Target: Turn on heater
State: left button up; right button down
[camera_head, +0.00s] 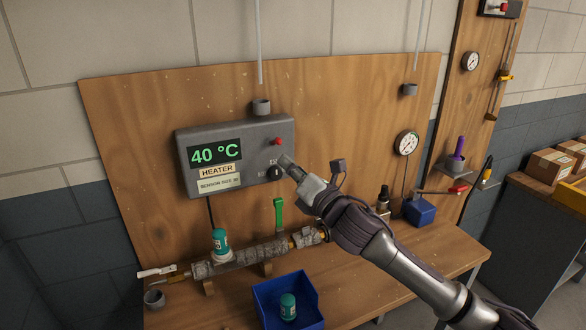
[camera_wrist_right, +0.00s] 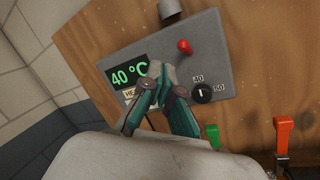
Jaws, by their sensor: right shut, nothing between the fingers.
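The grey heater box (camera_head: 250,137) is mounted on the wooden board. Its green display (camera_head: 215,153) reads 40 °C, above a HEATER label. A small red switch (camera_head: 278,141) sits on its right part; it also shows in the right wrist view (camera_wrist_right: 185,46). Below it is a black knob (camera_head: 275,172) with a white mark, between 40 and 50 labels in the wrist view (camera_wrist_right: 201,93). My right gripper (camera_head: 284,160) is shut and empty, its tips in front of the box between switch and knob in the head view. Contact cannot be told. My left gripper is not in view.
Below the box runs a wrapped pipe (camera_head: 238,258) with a teal-and-white can (camera_head: 221,243) on it and a green lever (camera_head: 279,213). A blue bin (camera_head: 265,303) holds a teal can (camera_head: 288,307). A gauge (camera_head: 407,143) hangs to the right.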

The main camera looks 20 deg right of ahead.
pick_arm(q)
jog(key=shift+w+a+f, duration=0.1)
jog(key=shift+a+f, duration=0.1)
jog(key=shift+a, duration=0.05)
pick_arm(e)
jog(key=shift+s+r, duration=0.6)
jog(key=shift+s, duration=0.3)
jog(key=shift+a, duration=0.1)
